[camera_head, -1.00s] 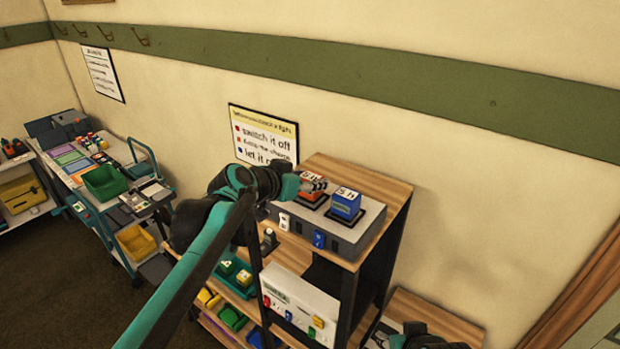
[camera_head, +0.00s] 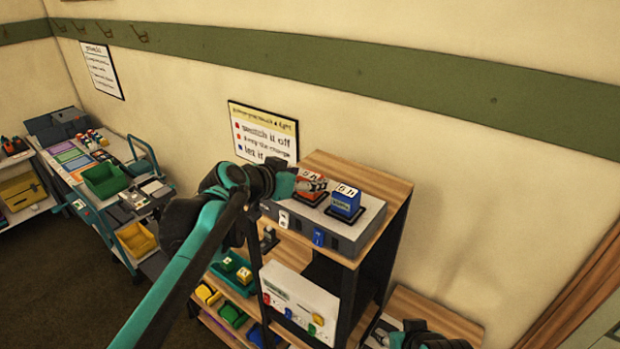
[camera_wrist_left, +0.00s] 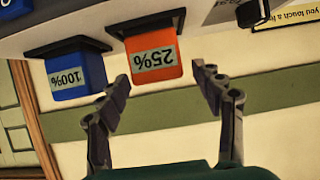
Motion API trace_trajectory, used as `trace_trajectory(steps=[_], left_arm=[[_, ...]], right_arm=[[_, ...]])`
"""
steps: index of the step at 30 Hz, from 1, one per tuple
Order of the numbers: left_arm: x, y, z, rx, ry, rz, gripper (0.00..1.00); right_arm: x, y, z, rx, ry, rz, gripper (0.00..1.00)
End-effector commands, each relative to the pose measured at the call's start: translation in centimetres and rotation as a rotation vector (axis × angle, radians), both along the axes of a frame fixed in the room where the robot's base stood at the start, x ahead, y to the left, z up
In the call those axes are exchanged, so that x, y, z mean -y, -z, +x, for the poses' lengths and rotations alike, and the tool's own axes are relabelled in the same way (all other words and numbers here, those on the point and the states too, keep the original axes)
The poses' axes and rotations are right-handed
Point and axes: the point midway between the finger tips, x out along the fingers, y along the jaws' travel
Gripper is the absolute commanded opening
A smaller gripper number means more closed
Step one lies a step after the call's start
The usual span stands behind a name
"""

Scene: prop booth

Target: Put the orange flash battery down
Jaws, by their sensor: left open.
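The orange flash battery (camera_head: 312,189) sits upright on the left dark pad of the grey charger (camera_head: 354,233) on top of the wooden shelf unit. In the left wrist view, which shows the scene upside down, the orange battery (camera_wrist_left: 153,58) has a 25% label. My left gripper (camera_head: 308,186) is open, with its fingertips on either side of the battery's lower picture edge and gaps visible there. A blue battery (camera_head: 346,200) stands on the neighbouring pad; its label reads 100% in the wrist view (camera_wrist_left: 75,75). My right gripper (camera_head: 422,338) shows only partly at the bottom edge.
A yellow-headed sign (camera_head: 264,133) hangs on the wall behind the shelf unit. A white box (camera_head: 297,300) with coloured buttons and trays of batteries stand on lower shelves. A cart with a green bin (camera_head: 106,180) is at left. The wooden top right of the charger is clear.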

Motion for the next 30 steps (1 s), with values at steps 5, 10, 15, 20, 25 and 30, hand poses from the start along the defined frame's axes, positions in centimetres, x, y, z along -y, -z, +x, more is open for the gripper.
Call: trace_trajectory(steps=[5, 10, 15, 20, 25, 30], left_arm=[[-2.3, -1.5, -3.0, 0.000, -0.004, 0.000, 0.67], [-4.1, -3.1, -5.5, 0.000, -0.004, 0.000, 0.67], [-5.1, -4.0, -7.0, 0.000, -0.002, 0.000, 0.67], [-5.4, -4.3, -7.4, 0.000, 0.000, 0.000, 0.67], [-6.0, -0.6, -10.1, -0.084, -0.039, 0.018, 0.67], [-9.4, 10.2, -17.8, -0.311, -0.225, 0.082, 0.67]], right_arm=[[0.0, 0.7, 0.0, 0.000, 0.000, 0.000, 0.40], [0.0, 1.1, 0.0, 0.000, 0.000, 0.000, 0.40], [0.0, 1.2, 0.0, 0.000, 0.000, 0.000, 0.40], [0.0, 1.3, 0.0, 0.000, 0.000, 0.000, 0.40], [0.0, 1.3, 0.0, 0.000, 0.000, 0.000, 0.40], [0.0, 1.3, 0.0, 0.000, 0.000, 0.000, 0.40]])
